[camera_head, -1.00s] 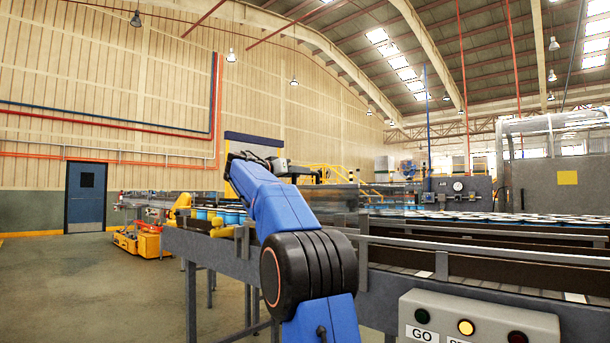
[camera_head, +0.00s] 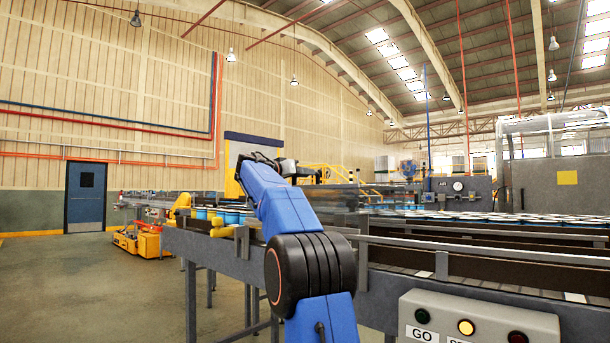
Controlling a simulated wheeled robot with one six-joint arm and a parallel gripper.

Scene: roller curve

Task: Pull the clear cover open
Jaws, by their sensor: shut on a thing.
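The clear cover (camera_head: 338,197) is a see-through panel over the conveyor, just right of my blue arm. Its outline is faint against the machinery behind it. My gripper (camera_head: 319,175) is small and dark at the end of my arm, at the cover's upper edge. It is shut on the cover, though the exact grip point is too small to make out. My arm hides part of the conveyor and the cover's left side.
Blue cans (camera_head: 232,214) stand on the conveyor left of my arm, near yellow parts (camera_head: 222,229). A grey control box (camera_head: 480,318) with GO and other lamps sits at front right.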

